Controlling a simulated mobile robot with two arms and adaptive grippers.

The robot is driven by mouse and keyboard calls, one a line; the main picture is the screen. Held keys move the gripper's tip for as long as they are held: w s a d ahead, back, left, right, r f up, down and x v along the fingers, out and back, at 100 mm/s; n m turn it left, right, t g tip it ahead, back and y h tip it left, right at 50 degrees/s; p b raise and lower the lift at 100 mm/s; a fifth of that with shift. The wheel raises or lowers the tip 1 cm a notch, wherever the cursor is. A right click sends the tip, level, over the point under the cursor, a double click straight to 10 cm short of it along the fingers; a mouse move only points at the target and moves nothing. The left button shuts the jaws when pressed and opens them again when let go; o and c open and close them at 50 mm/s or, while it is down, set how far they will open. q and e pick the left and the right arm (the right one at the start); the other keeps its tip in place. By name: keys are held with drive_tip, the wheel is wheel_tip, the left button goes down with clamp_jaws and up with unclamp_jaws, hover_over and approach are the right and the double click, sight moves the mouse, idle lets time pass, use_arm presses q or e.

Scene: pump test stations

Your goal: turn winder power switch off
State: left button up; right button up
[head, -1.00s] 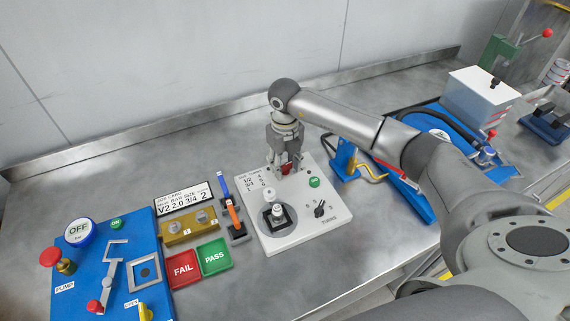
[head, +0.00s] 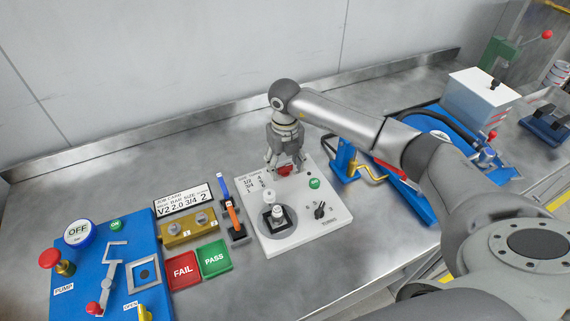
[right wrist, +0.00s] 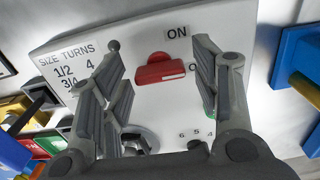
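The winder panel (head: 300,236) is a white plate with a size and turns table, a green button (head: 314,183) and a black knob (head: 320,210). A red switch (head: 285,170) sits near its far edge; it also shows in the right wrist view (right wrist: 160,72), below an ON label (right wrist: 177,33). My right gripper (head: 284,165) is over the switch. In the right wrist view its fingers (right wrist: 160,55) are spread, one on each side of the switch, with visible gaps. My left gripper is not in view.
A blue pump panel (head: 80,285), red FAIL tray (head: 182,270), green PASS tray (head: 214,257) and job card (head: 184,199) stand to the left. A blue fixture (head: 344,160) is close on the right. The bench behind the panels is clear.

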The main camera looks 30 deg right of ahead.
sight(285, 166)
idle(0.3)
wheel_tip(285, 166, up, 12)
idle(0.4)
idle(0.4)
